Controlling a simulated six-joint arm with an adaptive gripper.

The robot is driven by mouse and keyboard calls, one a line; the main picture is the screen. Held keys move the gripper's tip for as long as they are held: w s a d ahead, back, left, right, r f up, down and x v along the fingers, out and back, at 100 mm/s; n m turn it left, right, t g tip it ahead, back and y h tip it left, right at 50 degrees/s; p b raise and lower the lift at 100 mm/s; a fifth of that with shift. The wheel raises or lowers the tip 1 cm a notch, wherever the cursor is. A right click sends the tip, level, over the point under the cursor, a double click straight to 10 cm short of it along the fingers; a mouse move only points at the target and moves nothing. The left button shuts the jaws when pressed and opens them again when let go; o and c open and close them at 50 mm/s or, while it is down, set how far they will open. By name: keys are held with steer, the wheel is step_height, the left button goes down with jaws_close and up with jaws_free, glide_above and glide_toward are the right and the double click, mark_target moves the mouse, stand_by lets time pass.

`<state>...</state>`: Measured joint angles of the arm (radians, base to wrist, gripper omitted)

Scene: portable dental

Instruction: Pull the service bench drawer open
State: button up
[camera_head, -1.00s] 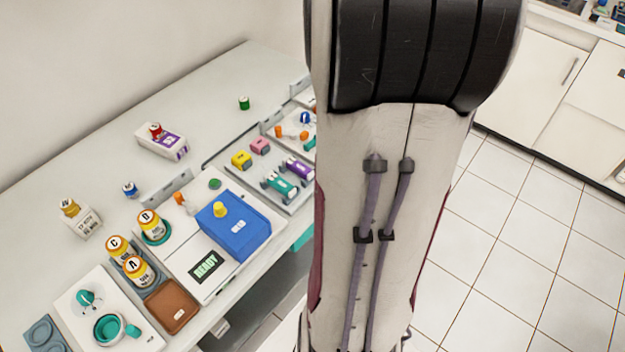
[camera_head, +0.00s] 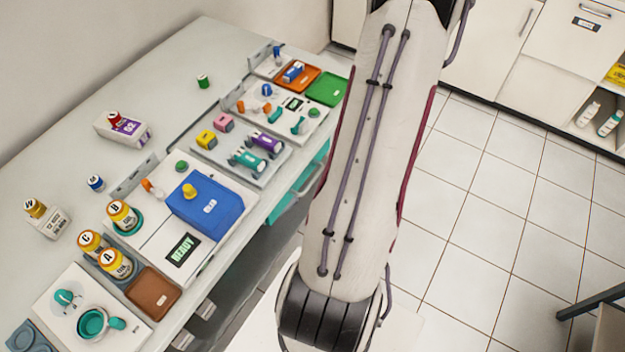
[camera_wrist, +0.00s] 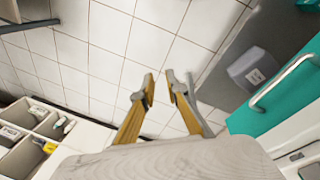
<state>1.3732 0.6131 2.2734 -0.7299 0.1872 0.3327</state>
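The service bench's teal drawer front (camera_wrist: 295,90) is at the right of the wrist view, with a pale bar handle (camera_wrist: 284,80) across it. In the head view, the teal front (camera_head: 299,198) shows under the bench's front edge, partly hidden by my arm. The drawer looks shut. My gripper (camera_wrist: 161,82) has its two fingers apart, with nothing between them. It is clear of the handle, which lies to its right in the wrist view. My gripper is out of sight in the head view.
The bench top (camera_head: 150,75) carries a blue box (camera_head: 205,213), several vials and trays. A grey labelled bin (camera_wrist: 252,70) sits on the dark shelf beside the drawer. White cupboards (camera_head: 490,50) line the back. The tiled floor (camera_head: 480,210) is largely clear.

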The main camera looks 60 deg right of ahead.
step_height(320, 180, down, 10)
steer(key=s+m+t, duration=0.1)
steer(key=s+t, duration=0.2)
steer(key=m+t+y, duration=0.2)
steer(key=m+t, duration=0.3)
steer(key=t, duration=0.9)
glide_toward(312, 179)
steer(key=w+f, duration=0.1)
steer(key=w, duration=0.1)
steer(key=shift+a+r+m, duration=0.1)
steer(key=shift+a+m, duration=0.05)
steer(key=shift+m, duration=0.15)
steer(key=shift+w, duration=0.1)
steer(key=shift+w+f, duration=0.3)
steer(key=shift+w, duration=0.9)
steer(key=shift+w+f, duration=0.25)
steer(key=shift+w, duration=1)
steer(key=shift+w+f, duration=0.3)
steer(key=shift+w, duration=0.9)
